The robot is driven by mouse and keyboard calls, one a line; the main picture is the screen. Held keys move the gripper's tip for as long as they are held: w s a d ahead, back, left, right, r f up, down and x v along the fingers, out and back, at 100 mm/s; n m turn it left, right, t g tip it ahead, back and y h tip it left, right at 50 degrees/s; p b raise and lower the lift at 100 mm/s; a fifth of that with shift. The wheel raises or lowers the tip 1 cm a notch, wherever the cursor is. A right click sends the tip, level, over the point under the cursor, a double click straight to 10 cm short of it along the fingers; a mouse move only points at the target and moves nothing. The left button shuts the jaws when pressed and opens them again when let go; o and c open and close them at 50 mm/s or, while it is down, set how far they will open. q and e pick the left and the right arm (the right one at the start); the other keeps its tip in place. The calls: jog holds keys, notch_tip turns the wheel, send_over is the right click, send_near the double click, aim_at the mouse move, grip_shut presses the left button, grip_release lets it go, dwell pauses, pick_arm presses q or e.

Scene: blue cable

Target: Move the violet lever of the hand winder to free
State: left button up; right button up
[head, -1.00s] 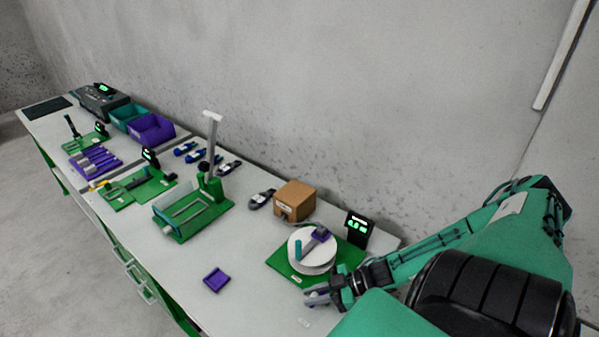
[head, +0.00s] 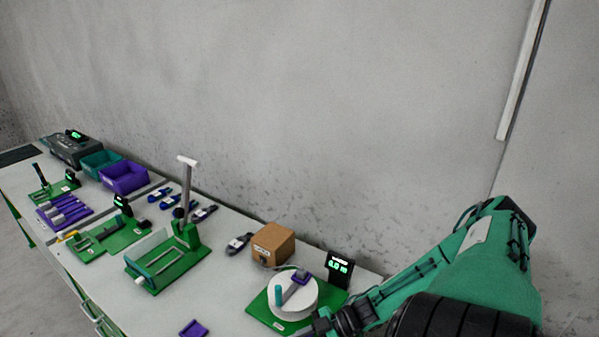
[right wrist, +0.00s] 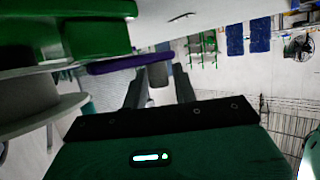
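The hand winder stands at the right end of the bench, with a white drum (head: 292,296), a teal crank handle (head: 278,295) and a violet block (head: 302,278) on top. My right gripper (head: 315,329) is low at the winder's front right, its tips hard to make out at the picture's bottom edge. In the right wrist view, a violet bar (right wrist: 125,64), which looks like the lever, lies across the fingertips of my right gripper (right wrist: 157,80). The fingers look apart; I cannot tell whether they touch the bar. My left gripper is not in view.
The winder's green base (head: 262,314) carries a black display (head: 339,268) with green digits. A cardboard box (head: 273,243) stands behind it. A violet tray (head: 193,329) lies on the bench to the left. Green fixtures and bins fill the bench farther left.

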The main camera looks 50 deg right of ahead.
jog(key=p+v, duration=0.1)
jog(key=v, duration=1.2)
jog(key=shift+s+d+r, duration=0.2)
jog(key=shift+s+d, duration=0.05)
